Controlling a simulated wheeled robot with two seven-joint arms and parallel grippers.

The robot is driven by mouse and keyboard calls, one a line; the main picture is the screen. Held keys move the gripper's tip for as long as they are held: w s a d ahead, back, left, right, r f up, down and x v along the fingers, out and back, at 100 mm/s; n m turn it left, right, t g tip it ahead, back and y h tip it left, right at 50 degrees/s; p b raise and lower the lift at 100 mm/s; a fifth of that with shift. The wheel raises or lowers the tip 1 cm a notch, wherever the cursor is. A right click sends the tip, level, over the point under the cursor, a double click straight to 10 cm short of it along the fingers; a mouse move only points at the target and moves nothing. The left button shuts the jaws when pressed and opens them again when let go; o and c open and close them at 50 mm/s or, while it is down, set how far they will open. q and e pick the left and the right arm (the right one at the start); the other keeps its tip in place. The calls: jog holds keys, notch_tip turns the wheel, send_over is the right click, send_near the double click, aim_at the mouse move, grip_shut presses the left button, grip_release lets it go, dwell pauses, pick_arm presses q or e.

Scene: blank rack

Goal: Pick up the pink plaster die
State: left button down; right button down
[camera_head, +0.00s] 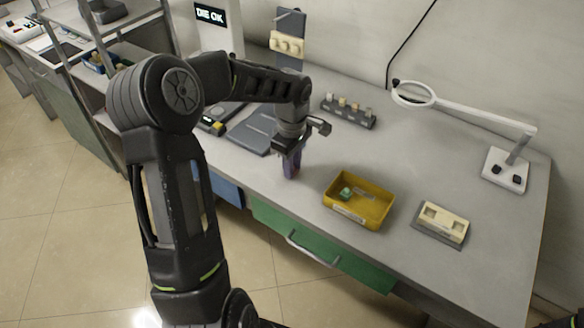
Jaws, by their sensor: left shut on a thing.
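My left gripper (291,171) points down over the front part of the grey bench, left of the yellow tray. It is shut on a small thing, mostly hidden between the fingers. A dull pinkish-purple patch shows there, which I take for the pink plaster die (291,174). I cannot tell whether it touches the bench top. My right gripper is not in view.
A yellow tray (345,211) with a green piece (346,193) in it stands right of the gripper. Further right is a cream block with recesses (443,223). Behind are a dark rack of small pieces (348,112), a grey plate (252,132) and a ring lamp (413,94).

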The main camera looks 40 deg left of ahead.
pick_arm(q)
notch_tip(320, 180, up, 10)
jog(key=shift+b, duration=0.35)
jog(key=shift+f, duration=0.1)
dwell(0.5)
